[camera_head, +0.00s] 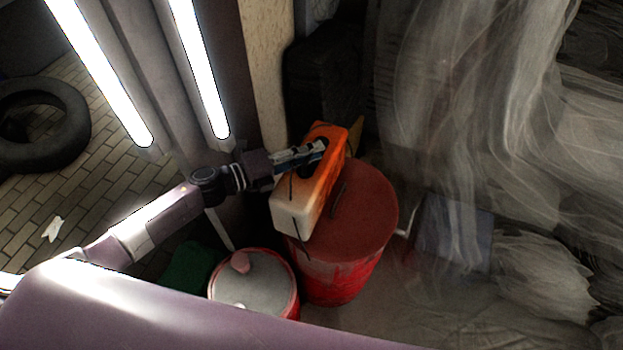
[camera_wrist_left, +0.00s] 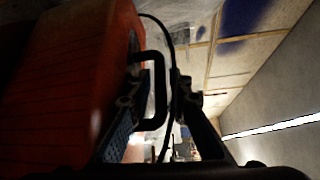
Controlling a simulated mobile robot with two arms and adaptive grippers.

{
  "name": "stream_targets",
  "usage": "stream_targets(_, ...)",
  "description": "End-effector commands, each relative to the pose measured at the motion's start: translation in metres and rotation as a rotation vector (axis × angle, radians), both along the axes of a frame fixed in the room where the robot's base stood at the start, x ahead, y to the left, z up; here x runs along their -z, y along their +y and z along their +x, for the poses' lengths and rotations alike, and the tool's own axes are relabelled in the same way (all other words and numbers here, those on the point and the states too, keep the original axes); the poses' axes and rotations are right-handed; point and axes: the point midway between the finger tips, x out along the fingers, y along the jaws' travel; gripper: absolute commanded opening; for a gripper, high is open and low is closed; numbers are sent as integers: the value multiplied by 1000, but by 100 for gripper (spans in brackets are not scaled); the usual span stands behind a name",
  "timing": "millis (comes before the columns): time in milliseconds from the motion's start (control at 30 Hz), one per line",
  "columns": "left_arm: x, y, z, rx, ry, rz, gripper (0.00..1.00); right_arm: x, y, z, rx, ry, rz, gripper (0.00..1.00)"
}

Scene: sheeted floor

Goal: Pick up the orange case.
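The orange case (camera_head: 326,180) sits on the lid of a red barrel, with a pale, whitish end toward the front. In the left wrist view the case (camera_wrist_left: 65,85) fills the left side, and its black handle (camera_wrist_left: 158,95) sticks out from it. My left gripper (camera_head: 316,149) reaches the case from the left, near its far end. In the left wrist view its two fingers (camera_wrist_left: 158,88) stand apart with the handle bar between them, and a gap shows beside the bar. Whether one finger touches the handle or case is unclear. My right gripper is not in view.
The red barrel (camera_head: 372,215) stands beside a lower red bucket with a grey lid (camera_head: 254,284). Posts with bright light tubes (camera_head: 201,68) rise behind my left arm. Translucent sheeting (camera_head: 480,110) hangs at the right. A tyre (camera_head: 75,115) lies at far left.

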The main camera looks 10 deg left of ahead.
Motion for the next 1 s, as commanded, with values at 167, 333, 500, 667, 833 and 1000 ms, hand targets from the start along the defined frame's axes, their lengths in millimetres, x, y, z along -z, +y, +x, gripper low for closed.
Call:
stream_targets(167, 0, -1, 1, 0, 1, 0, 19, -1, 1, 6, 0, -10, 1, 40)
stream_targets(333, 0, -1, 0, 0, 1, 1, 5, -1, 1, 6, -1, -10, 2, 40)
stream_targets(500, 0, -1, 0, 0, 1, 1, 0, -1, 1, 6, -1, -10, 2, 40)
stream_targets(667, 1, -1, 0, 0, 1, 1, 0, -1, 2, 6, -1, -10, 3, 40)
stream_targets(833, 1, 0, 0, 1, 1, 1, 0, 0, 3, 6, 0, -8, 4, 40)
stream_targets(1000, -1, -1, 1, 1, -1, -1, 0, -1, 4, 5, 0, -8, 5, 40)
